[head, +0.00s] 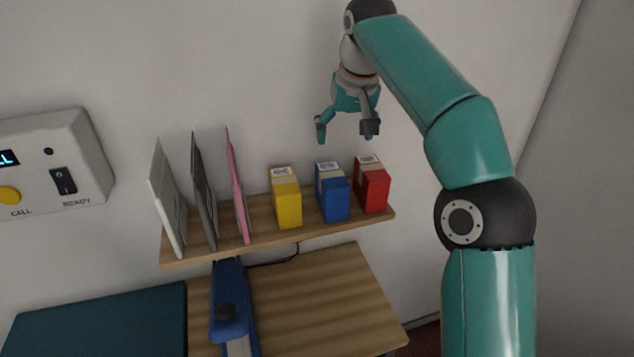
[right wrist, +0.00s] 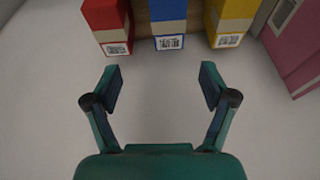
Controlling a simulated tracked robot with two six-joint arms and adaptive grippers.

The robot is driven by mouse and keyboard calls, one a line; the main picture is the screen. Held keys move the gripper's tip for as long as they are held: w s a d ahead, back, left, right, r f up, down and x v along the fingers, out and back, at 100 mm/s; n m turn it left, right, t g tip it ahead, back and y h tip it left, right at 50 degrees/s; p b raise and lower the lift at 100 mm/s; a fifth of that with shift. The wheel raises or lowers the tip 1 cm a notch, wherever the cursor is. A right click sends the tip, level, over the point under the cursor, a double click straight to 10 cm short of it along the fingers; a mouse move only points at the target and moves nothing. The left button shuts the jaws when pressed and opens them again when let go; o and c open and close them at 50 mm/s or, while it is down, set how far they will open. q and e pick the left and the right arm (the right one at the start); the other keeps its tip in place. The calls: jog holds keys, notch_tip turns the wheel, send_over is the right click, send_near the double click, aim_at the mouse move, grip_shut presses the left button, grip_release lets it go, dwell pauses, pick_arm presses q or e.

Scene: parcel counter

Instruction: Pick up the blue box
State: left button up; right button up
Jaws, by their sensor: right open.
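The blue box (head: 333,197) stands on the wooden shelf (head: 270,229) between a yellow box (head: 287,203) and a red box (head: 372,188). In the right wrist view the blue box (right wrist: 168,14) shows at the top middle, with a beige band and a white label. My right gripper (head: 346,134) is open and empty above the boxes, over the blue and red ones in the head view. In the right wrist view its two fingers (right wrist: 157,88) are spread, with the blue box ahead of the gap and apart from them. My left gripper is not in view.
The red box (right wrist: 108,22) and yellow box (right wrist: 231,20) flank the blue one closely. Pink (head: 237,188), dark grey (head: 204,195) and light (head: 168,200) flat items stand upright at the shelf's left. A wall panel (head: 52,165) hangs left. A wooden counter (head: 330,300) lies below.

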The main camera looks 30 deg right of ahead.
aim_at(334, 176)
jog(key=shift+n+g, duration=0.3)
jog(key=b+x, duration=0.1)
jog(key=x, duration=0.2)
jog(key=a+b+x, duration=0.1)
jog(key=x, duration=0.2)
jog(key=b+x, duration=0.1)
jog(key=x, duration=0.2)
jog(key=shift+s+a+f, duration=0.3)
jog(key=shift+s+a, duration=0.05)
jog(key=shift+x, duration=3.15)
jog(key=shift+w+a, duration=0.15)
jog(key=shift+f, duration=0.25)
jog(key=c, duration=1.4)
